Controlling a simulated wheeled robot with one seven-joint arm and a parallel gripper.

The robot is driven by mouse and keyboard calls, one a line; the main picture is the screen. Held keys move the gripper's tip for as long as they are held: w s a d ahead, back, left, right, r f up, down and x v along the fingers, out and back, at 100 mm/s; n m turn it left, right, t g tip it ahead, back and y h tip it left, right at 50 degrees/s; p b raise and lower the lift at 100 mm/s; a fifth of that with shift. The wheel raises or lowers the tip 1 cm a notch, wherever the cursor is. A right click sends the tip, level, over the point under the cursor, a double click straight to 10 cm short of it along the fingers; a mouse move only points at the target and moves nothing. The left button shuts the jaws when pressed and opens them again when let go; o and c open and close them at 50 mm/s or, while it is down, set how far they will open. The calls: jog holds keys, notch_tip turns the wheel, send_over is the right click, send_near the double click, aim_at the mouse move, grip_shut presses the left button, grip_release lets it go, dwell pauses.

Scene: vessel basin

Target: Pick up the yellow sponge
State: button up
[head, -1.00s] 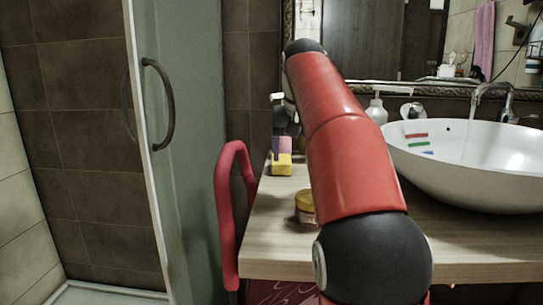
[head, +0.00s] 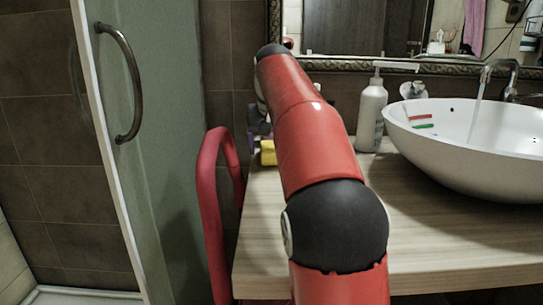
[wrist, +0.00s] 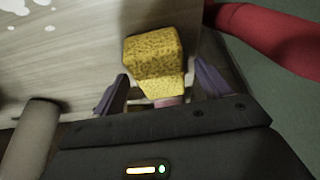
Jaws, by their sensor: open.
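The yellow sponge (wrist: 153,52) lies on the wooden counter in the wrist view, just ahead of and partly between my gripper's fingers. My gripper (wrist: 160,72) is open, with one finger on each side of the sponge's near end. A small pink piece shows at the sponge's near end, close to the palm. I cannot tell whether either finger touches the sponge. In the head view, only a small part of the sponge (head: 268,153) shows left of my arm, which hides the rest and most of the gripper.
A red curved rail (head: 208,200) stands by the counter's left edge and shows close to the right finger side in the wrist view (wrist: 270,38). A white pump bottle (head: 371,113) and a white basin (head: 470,165) stand right of my arm. A greyish cylinder (wrist: 30,140) is at lower left.

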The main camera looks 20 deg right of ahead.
aim_at(272, 147)
jog(key=shift+w+f, duration=0.2)
jog(key=shift+f, duration=0.2)
jog(key=c, duration=1)
jog(key=shift+c, duration=0.2)
jog(key=shift+r, duration=0.1)
jog(key=shift+s+r, duration=0.25)
jog(key=shift+r, duration=0.25)
notch_tip(272, 147, up, 6)
jog(key=p, duration=0.2)
jog(key=shift+w+f+p, duration=0.1)
jog(key=shift+f+p, duration=0.05)
jog(key=shift+p, duration=0.15)
jog(key=s+a+b, duration=0.2)
jog(key=s+a, duration=0.2)
jog(key=s, duration=0.5)
jog(key=s+a+b, duration=0.3)
jog(key=s, duration=0.6)
jog(key=shift+a, duration=0.35)
jog(key=shift+s, duration=0.1)
